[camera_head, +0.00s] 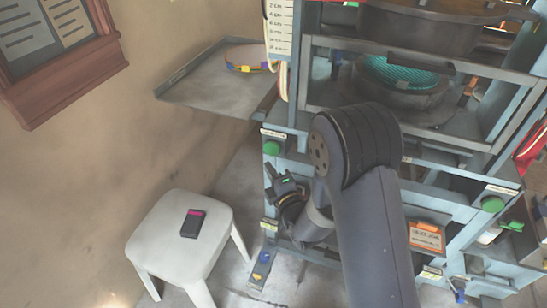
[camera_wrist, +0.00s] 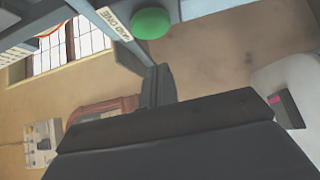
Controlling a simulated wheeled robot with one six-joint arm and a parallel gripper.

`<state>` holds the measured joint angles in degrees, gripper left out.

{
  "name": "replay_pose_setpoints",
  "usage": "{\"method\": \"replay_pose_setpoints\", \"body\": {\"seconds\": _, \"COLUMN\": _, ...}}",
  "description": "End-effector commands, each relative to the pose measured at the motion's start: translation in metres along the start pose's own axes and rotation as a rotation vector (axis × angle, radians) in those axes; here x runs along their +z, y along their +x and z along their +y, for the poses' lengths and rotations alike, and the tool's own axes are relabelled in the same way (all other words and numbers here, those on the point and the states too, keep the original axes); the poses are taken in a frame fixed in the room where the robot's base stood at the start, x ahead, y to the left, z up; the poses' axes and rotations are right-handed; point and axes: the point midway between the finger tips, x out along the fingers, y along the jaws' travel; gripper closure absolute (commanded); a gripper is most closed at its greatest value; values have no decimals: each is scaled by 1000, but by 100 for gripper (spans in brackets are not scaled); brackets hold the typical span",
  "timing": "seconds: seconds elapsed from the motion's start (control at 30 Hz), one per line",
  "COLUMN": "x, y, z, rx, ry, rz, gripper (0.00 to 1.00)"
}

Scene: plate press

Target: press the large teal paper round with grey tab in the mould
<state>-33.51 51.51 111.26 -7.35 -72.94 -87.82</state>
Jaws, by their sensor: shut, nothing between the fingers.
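The teal round (camera_head: 400,74) lies in the dark round mould (camera_head: 395,98) inside the blue-grey press, behind a grey frame (camera_head: 330,108). Its grey tab cannot be made out. The dark upper part (camera_head: 430,22) of the press is above it, apart from it. A green button (camera_head: 272,147) is on the left post; it also shows in the wrist view (camera_wrist: 152,23). A second green button (camera_head: 493,204) is on the right. My gripper (camera_head: 279,176) is shut and empty, just below the left button and apart from it; its fingers also show in the wrist view (camera_wrist: 157,84).
A side shelf (camera_head: 200,98) at the left holds a ring-shaped object (camera_head: 245,66) with coloured tabs. A white stool (camera_head: 165,245) with a dark device (camera_head: 193,223) stands lower left. An orange-labelled box (camera_head: 426,237) is low in the press. Floor between stool and press is narrow.

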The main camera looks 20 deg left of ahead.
Motion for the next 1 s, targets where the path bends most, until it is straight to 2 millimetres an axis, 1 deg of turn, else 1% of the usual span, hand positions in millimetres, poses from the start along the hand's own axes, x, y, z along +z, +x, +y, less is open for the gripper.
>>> {"method": "replay_pose_setpoints", "body": {"seconds": 0.03, "x": 0, "y": 10, "z": 0, "rx": 2, "ry": 0, "rz": 0, "gripper": 100}}
{"method": "replay_pose_setpoints", "body": {"seconds": 0.07, "x": 0, "y": 15, "z": 0, "rx": 0, "ry": 0, "rz": 0, "gripper": 100}}
{"method": "replay_pose_setpoints", "body": {"seconds": 0.1, "x": 5, "y": 20, "z": 0, "rx": 1, "ry": 0, "rz": -3, "gripper": 100}}
{"method": "replay_pose_setpoints", "body": {"seconds": 0.2, "x": 17, "y": 30, "z": 0, "rx": 0, "ry": -1, "rz": -4, "gripper": 100}}
{"method": "replay_pose_setpoints", "body": {"seconds": 0.3, "x": 24, "y": 37, "z": 0, "rx": -1, "ry": 0, "rz": -2, "gripper": 100}}
{"method": "replay_pose_setpoints", "body": {"seconds": 0.47, "x": 28, "y": 42, "z": 0, "rx": -1, "ry": 0, "rz": -1, "gripper": 100}}
{"method": "replay_pose_setpoints", "body": {"seconds": 0.83, "x": 29, "y": 42, "z": -1, "rx": 0, "ry": 0, "rz": -1, "gripper": 100}}
{"method": "replay_pose_setpoints", "body": {"seconds": 1.0, "x": 35, "y": 48, "z": -4, "rx": 3, "ry": 0, "rz": -1, "gripper": 100}}
